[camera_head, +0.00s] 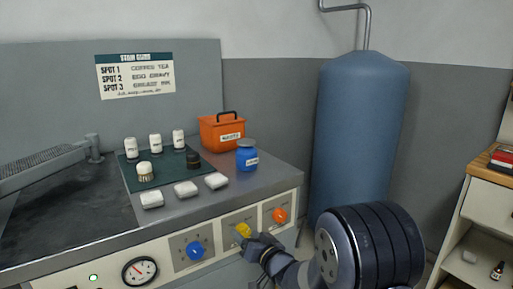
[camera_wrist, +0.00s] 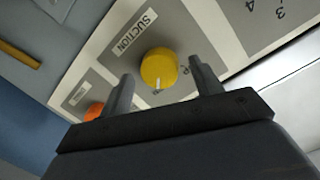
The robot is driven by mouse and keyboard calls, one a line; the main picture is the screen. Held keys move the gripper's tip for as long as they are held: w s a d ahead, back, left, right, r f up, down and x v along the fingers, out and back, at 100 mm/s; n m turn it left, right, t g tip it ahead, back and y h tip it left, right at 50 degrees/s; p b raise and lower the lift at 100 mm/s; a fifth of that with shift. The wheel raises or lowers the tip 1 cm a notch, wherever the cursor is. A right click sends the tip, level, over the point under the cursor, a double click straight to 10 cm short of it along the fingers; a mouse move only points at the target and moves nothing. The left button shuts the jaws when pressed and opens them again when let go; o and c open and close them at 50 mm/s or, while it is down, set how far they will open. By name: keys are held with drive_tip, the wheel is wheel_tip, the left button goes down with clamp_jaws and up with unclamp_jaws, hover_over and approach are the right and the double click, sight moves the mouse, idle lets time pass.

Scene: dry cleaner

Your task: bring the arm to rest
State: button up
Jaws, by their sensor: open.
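My gripper (camera_head: 252,242) is at the front panel of the spotting table, by the yellow knob (camera_head: 243,230). In the wrist view the two fingers of my gripper (camera_wrist: 160,80) stand apart, with the yellow knob (camera_wrist: 158,68) between and just beyond them. I cannot tell whether a finger touches the knob. The label beside it reads SUCTION. The gripper holds nothing. My arm reaches in from the lower right of the head view.
The panel also has a blue knob (camera_head: 195,250), an orange knob (camera_head: 279,215) and a gauge (camera_head: 140,271). Bottles, white pads, a blue jar (camera_head: 247,155) and an orange box (camera_head: 221,132) stand on the tabletop. A blue tank (camera_head: 361,130) stands behind my arm; shelving (camera_head: 490,205) is at right.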

drive_tip(key=n+b, duration=0.2)
drive_tip(key=n, duration=0.1)
drive_tip(key=shift+f+n+t+h+b, duration=0.15)
drive_tip(key=shift+n+t+h+b, duration=0.15)
drive_tip(key=n+b, duration=0.2)
drive_tip(key=n, duration=0.1)
drive_tip(key=shift+s+a, duration=0.1)
drive_tip(key=n+t+b, duration=0.1)
drive_tip(key=n, duration=0.5)
drive_tip(key=shift+n+b, duration=0.4)
drive_tip(key=shift+s+d, duration=0.35)
drive_tip(key=shift+s, duration=0.3)
